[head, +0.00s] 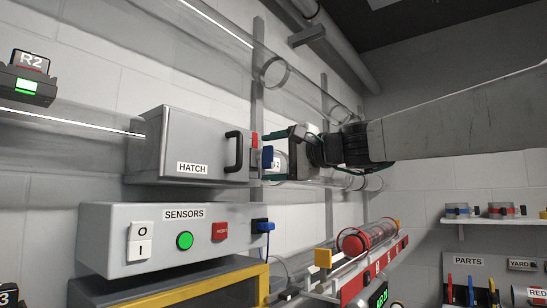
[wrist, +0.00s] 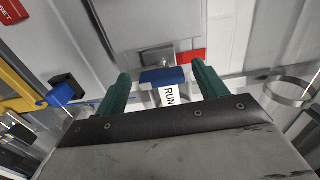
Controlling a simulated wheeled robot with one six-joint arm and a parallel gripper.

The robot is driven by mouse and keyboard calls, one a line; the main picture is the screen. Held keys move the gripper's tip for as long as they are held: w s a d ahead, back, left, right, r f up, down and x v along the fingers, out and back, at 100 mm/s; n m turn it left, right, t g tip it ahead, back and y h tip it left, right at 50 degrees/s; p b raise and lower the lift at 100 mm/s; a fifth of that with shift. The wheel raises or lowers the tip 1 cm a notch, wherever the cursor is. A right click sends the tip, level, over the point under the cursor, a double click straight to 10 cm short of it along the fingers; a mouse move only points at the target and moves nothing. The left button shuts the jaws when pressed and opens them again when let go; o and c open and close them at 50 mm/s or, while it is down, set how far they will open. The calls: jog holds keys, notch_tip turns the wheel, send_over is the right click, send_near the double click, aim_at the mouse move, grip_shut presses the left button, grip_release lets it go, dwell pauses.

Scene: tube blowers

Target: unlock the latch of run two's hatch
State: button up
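The hatch (head: 200,140) is a grey box labelled HATCH with a black handle (head: 234,152) on its front. At its right edge is a latch with a blue part (head: 268,157) and a red patch (head: 254,140). In the wrist view the blue latch part (wrist: 162,76) lies between my fingertips, with a red piece (wrist: 191,56) behind it and a white tag (wrist: 168,97) reading RUN below. My gripper (head: 272,155) reaches in from the right. Its teal fingers (wrist: 161,82) are open, one on each side of the blue part, with visible gaps. Contact is not visible.
Below the hatch is a SENSORS box (head: 160,245) with a green button, a red button and a blue plug (head: 262,226). Clear tubes run behind. A red canister (head: 355,243) lies at lower right.

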jog(key=shift+d, duration=0.1)
jog(key=v, duration=0.7)
jog(key=shift+s+d, duration=0.25)
dwell(1.1)
